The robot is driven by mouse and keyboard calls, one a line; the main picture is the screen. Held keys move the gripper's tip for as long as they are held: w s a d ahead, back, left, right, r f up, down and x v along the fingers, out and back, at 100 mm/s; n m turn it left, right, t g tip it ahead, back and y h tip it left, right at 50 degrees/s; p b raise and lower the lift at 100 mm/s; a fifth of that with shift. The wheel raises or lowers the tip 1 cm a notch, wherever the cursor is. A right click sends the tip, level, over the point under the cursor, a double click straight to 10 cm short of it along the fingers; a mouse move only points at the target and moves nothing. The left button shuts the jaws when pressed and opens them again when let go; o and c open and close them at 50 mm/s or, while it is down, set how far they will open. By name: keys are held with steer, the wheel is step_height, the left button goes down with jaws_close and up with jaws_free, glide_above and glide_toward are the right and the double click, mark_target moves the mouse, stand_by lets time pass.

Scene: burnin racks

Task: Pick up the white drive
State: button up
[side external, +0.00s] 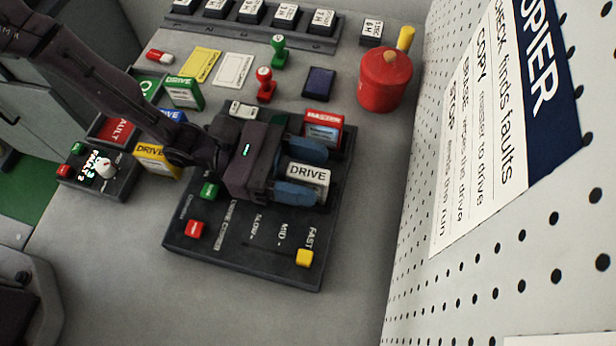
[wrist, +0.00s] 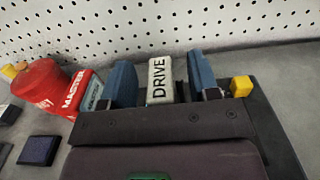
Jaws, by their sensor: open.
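The white drive (side external: 308,178), labelled DRIVE, stands in the dark copier base (side external: 240,258). In the wrist view the white drive (wrist: 160,80) is between the two blue fingers. My gripper (side external: 302,172) is open, with one blue finger on each side of the drive. In the wrist view my gripper (wrist: 162,82) shows a gap beside the drive's right face; on the left the finger is very near it, and I cannot tell whether they touch. The drive's lower part is hidden behind the gripper body.
A red MASTER drive (side external: 323,130) stands close beside one finger. A red pot (side external: 384,80) is behind it. A yellow button (side external: 304,257) is on the base's near corner. Yellow (side external: 157,160) and green (side external: 183,92) drives stand at left. A pegboard wall (side external: 500,220) bounds the right.

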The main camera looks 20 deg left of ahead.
steer(key=shift+d, duration=0.25)
jaws_close()
steer(key=shift+r, duration=0.1)
